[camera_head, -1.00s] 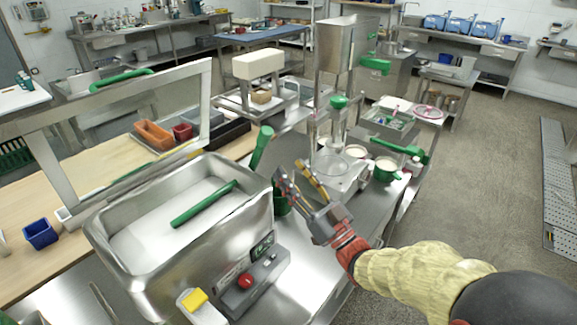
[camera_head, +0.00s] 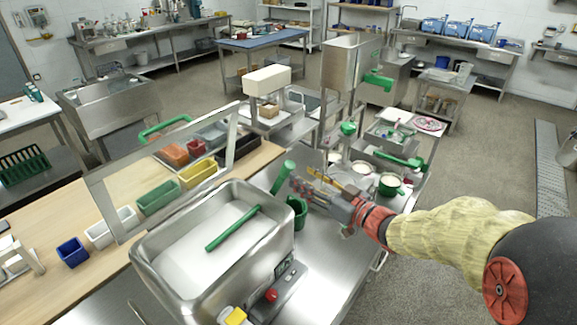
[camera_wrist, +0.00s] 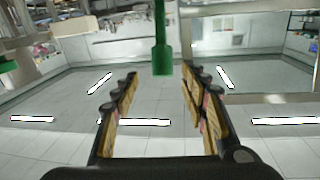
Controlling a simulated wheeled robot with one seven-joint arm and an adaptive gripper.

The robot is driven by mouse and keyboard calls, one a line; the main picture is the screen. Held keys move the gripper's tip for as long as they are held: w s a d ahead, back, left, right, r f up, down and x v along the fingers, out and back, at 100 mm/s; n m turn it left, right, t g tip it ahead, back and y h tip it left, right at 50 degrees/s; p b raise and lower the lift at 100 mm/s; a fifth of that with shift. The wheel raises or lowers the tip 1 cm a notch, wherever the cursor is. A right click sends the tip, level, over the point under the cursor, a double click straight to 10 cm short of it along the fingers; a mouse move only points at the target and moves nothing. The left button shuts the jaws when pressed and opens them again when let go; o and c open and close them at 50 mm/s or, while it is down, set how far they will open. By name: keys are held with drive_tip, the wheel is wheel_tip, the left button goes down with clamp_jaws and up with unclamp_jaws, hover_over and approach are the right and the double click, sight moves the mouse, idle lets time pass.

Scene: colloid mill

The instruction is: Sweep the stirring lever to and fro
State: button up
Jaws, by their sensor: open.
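An upright green lever handle (camera_head: 283,177) rises at the back right of a steel tank (camera_head: 168,285). A second green bar (camera_head: 233,228) lies slantwise over the tank's white inside; I cannot tell which of the two is the stirring lever. My gripper (camera_head: 303,184) is open and points left, its fingertips just right of the upright handle. In the wrist view, a green handle (camera_wrist: 162,55) comes in from the top edge. It lines up with the gap between my open fingers (camera_wrist: 160,76). It looks ungripped; contact cannot be told.
A green cup (camera_head: 297,211) stands right behind the tank, below my gripper. A metal-framed guard (camera_head: 112,208) rises behind the tank, with colored bins on a wooden bench. Steel worktop (camera_head: 335,262) is clear below my forearm.

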sight(288, 167)
drive_tip(key=b+x, duration=0.1)
drive_tip(key=x, duration=0.6)
drive_tip(key=shift+s, duration=0.15)
drive_tip(key=shift+c, duration=0.8)
clamp_jaws()
